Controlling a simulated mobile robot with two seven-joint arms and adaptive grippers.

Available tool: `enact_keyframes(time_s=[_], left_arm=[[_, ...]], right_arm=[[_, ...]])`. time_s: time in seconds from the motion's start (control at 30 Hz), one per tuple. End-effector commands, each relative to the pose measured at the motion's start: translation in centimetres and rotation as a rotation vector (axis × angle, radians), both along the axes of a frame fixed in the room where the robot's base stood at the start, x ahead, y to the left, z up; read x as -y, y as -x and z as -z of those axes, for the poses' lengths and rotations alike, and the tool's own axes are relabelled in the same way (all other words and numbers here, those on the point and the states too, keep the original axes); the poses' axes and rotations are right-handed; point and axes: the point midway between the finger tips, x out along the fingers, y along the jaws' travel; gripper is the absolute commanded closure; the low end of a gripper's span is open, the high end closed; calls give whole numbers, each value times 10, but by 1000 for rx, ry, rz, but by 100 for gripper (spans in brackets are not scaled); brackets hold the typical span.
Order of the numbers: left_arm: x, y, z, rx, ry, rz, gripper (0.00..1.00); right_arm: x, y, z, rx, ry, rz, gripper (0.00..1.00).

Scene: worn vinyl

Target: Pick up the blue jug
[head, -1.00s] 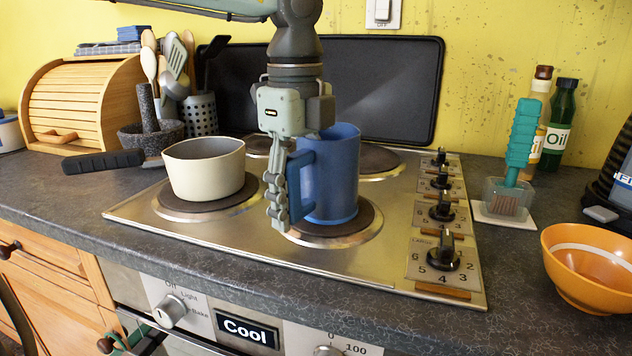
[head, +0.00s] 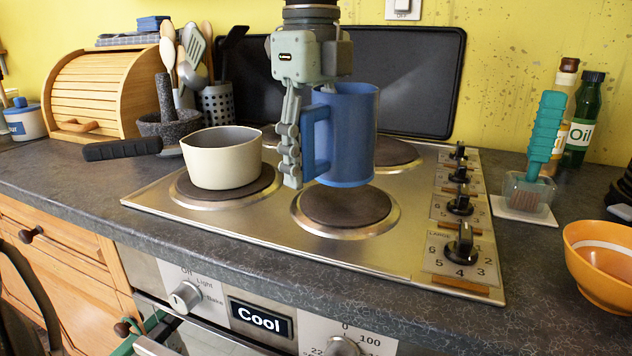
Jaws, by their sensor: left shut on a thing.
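The blue jug (head: 352,135) hangs upright in the air above the front right hotplate of the hob, apart from the plate. Its handle points left. My left gripper (head: 290,150) comes down from above and is shut on the jug at its handle side. One finger shows to the left of the handle; the other is hidden behind the jug. My right gripper is not in view.
A cream saucepan (head: 224,160) with a black handle stands on the front left hotplate. The bare front right hotplate (head: 346,206) lies below the jug. A black board (head: 410,80) leans on the wall behind. An orange bowl (head: 600,268) stands at the right.

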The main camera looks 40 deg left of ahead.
Motion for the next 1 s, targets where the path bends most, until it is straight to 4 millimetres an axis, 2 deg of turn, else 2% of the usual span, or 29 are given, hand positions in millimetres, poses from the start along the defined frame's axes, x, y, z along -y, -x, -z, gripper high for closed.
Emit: enact_keyframes(time_s=[0.3, 0.5, 0.7, 1.0], left_arm=[[-56, 30, -37, 7, 4, -5, 100], [-84, 45, -56, 4, 2, -4, 100], [-96, 52, -64, 2, 1, -3, 100], [-98, 53, -65, 0, 1, -2, 100]], right_arm=[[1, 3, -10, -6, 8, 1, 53], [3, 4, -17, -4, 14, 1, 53], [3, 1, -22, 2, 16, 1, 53], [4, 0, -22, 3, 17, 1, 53]])
